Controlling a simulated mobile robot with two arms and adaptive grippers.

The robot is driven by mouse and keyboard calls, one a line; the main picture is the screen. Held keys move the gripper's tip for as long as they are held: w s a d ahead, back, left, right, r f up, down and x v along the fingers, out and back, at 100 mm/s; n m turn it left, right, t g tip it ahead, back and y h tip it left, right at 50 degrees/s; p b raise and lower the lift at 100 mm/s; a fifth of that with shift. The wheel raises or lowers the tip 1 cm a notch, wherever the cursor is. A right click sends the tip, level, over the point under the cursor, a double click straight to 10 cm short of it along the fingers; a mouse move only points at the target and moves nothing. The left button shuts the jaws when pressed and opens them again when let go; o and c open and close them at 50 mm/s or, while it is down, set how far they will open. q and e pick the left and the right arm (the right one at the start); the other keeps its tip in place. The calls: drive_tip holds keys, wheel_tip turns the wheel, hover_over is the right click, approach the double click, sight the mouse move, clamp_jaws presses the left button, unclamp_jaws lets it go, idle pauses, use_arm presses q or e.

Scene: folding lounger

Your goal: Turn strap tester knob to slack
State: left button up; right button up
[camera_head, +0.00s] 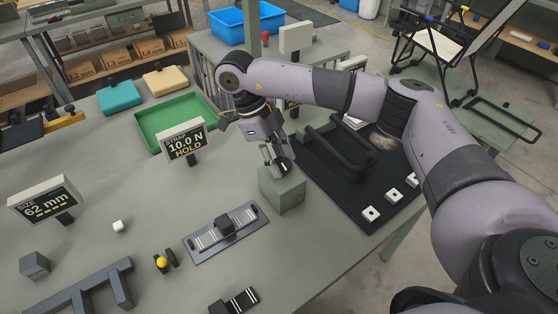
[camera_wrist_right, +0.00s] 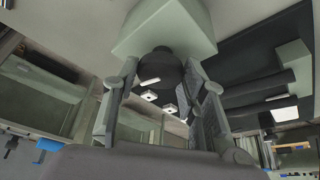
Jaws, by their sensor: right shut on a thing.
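The strap tester is a grey-green block (camera_head: 283,192) on the workbench, below the middle of the head view. It also shows at the top of the right wrist view (camera_wrist_right: 168,28). Its dark round knob (camera_wrist_right: 163,66) sticks out of the block. My right gripper (camera_head: 277,160) reaches down to the knob, with one finger on each side of it in the wrist view (camera_wrist_right: 162,88), and is shut on it. In the head view the fingers mostly hide the knob. A sign (camera_head: 185,144) behind reads "STRAP 10.0 N HOLD". My left gripper is not in view.
A black mat (camera_head: 345,200) with dark bars and small white pieces lies right of the tester. A slotted plate (camera_head: 200,241) with a dark slider lies in front. A green tray (camera_head: 160,112) and a "62 mm" sign (camera_head: 45,201) stand left.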

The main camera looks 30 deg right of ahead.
drive_tip(key=shift+n+t+h+b, duration=0.3)
drive_tip(key=shift+n+t+b, duration=0.1)
drive_tip(key=shift+n, duration=0.6)
drive_tip(key=o, duration=1.2)
drive_tip(key=shift+c, duration=0.2)
drive_tip(key=v, duration=1.2)
